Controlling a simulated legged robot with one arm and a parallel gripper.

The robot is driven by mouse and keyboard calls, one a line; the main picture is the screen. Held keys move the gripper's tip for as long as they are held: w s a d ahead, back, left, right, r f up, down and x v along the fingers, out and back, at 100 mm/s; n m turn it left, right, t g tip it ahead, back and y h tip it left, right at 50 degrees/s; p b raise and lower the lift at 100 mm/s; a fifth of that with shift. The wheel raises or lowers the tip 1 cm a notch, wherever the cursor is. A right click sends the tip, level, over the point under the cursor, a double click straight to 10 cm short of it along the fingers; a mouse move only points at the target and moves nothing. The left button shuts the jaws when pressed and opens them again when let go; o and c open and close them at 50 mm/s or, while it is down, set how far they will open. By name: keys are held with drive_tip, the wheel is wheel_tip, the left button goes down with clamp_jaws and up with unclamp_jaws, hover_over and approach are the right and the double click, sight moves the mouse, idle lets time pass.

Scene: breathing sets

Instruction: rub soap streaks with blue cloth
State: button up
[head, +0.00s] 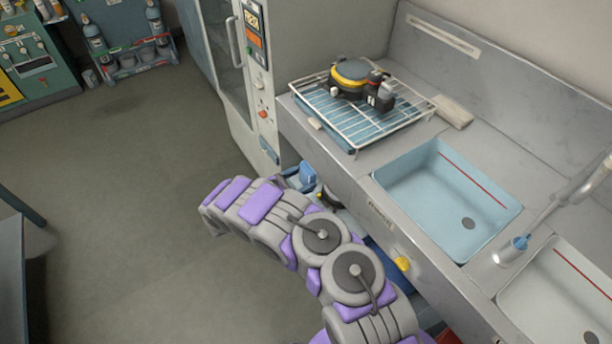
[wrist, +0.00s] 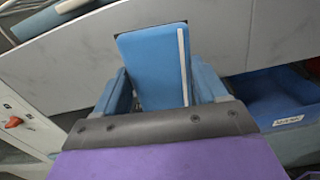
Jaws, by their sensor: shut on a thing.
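My gripper (wrist: 160,85) is shut on the blue cloth (wrist: 150,62), a flat, folded-looking rectangle with a white strip near its right side. A blue finger stands on each side of it. A grey panel lies beyond the cloth; I cannot tell whether they touch. In the head view, blue parts at my gripper (head: 302,178) show beside the counter front, left of the light-blue sink. My arm partly hides that area, and I cannot separate cloth from fingers there. I cannot make out any soap streaks in either view.
The counter (head: 350,168) carries a wire rack (head: 365,125) with a yellow and black breathing set (head: 358,77). A light-blue sink (head: 425,195) and a pale sink (head: 550,290) lie to the right. A tall cabinet (head: 262,60) stands behind.

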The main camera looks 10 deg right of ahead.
drive_tip(key=shift+d, duration=0.3)
drive_tip(key=shift+v, duration=1.75)
drive_tip(key=shift+w, duration=0.1)
drive_tip(key=shift+d, duration=0.1)
